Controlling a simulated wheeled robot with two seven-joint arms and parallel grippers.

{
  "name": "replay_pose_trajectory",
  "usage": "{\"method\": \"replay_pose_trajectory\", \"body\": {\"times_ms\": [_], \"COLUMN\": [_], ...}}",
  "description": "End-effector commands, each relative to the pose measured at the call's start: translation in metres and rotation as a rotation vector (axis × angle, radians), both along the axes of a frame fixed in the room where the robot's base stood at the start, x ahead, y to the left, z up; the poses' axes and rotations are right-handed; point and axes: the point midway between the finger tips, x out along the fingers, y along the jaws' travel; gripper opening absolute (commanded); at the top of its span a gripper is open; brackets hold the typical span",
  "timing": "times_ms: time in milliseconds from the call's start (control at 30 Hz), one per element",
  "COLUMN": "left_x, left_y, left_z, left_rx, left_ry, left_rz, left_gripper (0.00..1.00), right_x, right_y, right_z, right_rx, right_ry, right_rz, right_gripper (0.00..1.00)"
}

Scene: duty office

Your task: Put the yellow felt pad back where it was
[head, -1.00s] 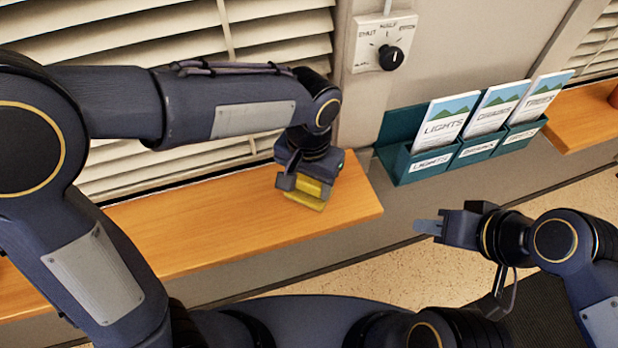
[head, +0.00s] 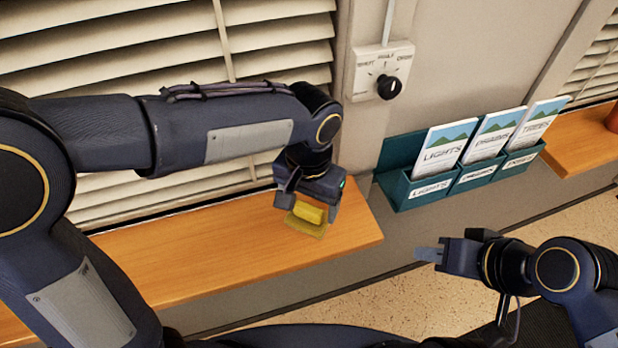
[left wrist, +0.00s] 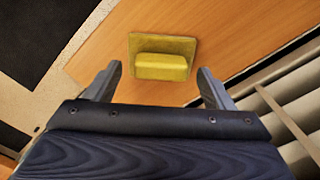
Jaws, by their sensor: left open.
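The yellow felt pad (head: 312,214), a flat square with a raised block on top, lies on the right part of the wooden sill (head: 220,245). In the left wrist view the whole pad (left wrist: 163,62) shows on the wood, just beyond the fingertips. My left gripper (head: 308,205) is above the pad with its fingers spread. In the left wrist view the left gripper (left wrist: 158,74) has a finger to each side of the pad, with gaps, and holds nothing. My right gripper (head: 430,253) is out over the floor, right of the sill; its finger gap cannot be made out.
A teal leaflet rack (head: 465,180) with several leaflets hangs right of the sill. A dial switch (head: 385,75) is on the wall above. White blinds (head: 170,40) stand behind the sill. Another wooden sill (head: 580,143) is at far right. The left sill is mostly bare.

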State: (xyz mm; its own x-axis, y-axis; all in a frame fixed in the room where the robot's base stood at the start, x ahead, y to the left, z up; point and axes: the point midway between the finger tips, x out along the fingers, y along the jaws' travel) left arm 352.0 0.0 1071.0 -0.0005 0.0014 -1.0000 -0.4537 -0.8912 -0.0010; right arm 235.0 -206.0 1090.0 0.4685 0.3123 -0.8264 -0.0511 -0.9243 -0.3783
Motion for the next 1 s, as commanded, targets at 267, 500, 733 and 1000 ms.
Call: {"method": "replay_pose_trajectory", "body": {"times_ms": [267, 500, 733, 1000], "left_x": [0.001, 0.000, 0.000, -0.005], "left_y": [-0.001, -0.001, 0.000, 0.061], "left_z": [0.062, 0.093, 0.098, 0.097], "left_rx": [-0.005, -0.003, -0.001, -0.121], "left_ry": [-0.004, -0.002, 0.000, -0.013], "left_rz": [0.000, -0.001, -0.001, 0.095], "left_gripper": [0.76, 0.76, 0.76, 0.76], "right_x": [0.000, 0.000, 0.000, 0.000], "right_y": [0.000, 0.000, 0.000, 0.000], "right_z": [-0.001, -0.001, -0.001, -0.001], "right_rx": [0.000, 0.000, 0.000, 0.000], "right_ry": [0.000, 0.000, 0.000, 0.000], "right_rz": [0.000, 0.000, 0.000, 0.000], "right_gripper": [0.33, 0.33, 0.33, 0.33]}}
